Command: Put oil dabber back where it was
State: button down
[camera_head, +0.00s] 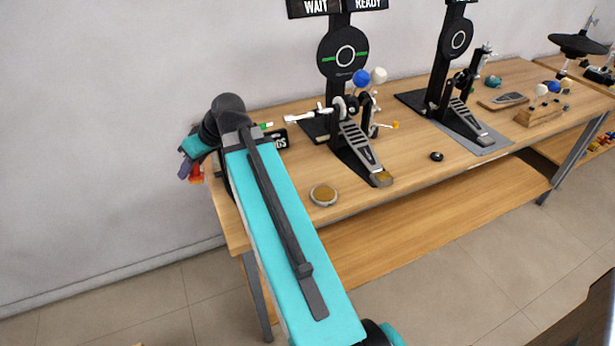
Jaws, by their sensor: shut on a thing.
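My turquoise arm (270,230) reaches up and left across the left end of the workbench. Its dark joint (228,112) covers what is behind it. My gripper's jaws cannot be made out; they seem hidden behind the arm. A small green-and-white piece (266,125) shows just right of that joint; I cannot tell if it is the oil dabber. A white, rod-like part (305,115) lies level beside the left drum pedal (358,147). A small yellow-tipped piece (390,125) is right of this pedal.
The wooden workbench (300,220) has clear room at its front. A round tan-topped disc (323,194) and a small black puck (437,156) lie there. A second pedal (466,120) and a beater block (540,113) are right.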

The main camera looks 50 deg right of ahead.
jog(key=s+d+f, duration=0.1)
jog(key=s+d, duration=0.2)
jog(key=d, duration=0.2)
jog(key=s+d+f+n, duration=0.1)
jog(key=s+d+f, duration=0.1)
jog(key=d, duration=0.3)
jog(key=s+d+f+n+b, duration=0.1)
jog(key=s+d, duration=0.4)
jog(key=shift+s+f+t, duration=0.1)
jog(key=shift+f+t, duration=0.2)
jog(key=s+d+f, duration=0.1)
jog(key=s+d, duration=0.2)
jog(key=s, duration=0.2)
jog(key=s+d+f+n, duration=0.1)
jog(key=s+d, duration=0.3)
jog(key=s, duration=0.1)
jog(key=s+d+f+n+b, duration=0.1)
jog(key=s+d, duration=0.3)
jog(key=s, duration=0.1)
jog(key=shift+s+d+f+t+y, duration=0.2)
jog(key=shift+s+d+t+y, duration=0.1)
jog(key=shift+y, duration=0.1)
jog(key=shift+w, duration=0.1)
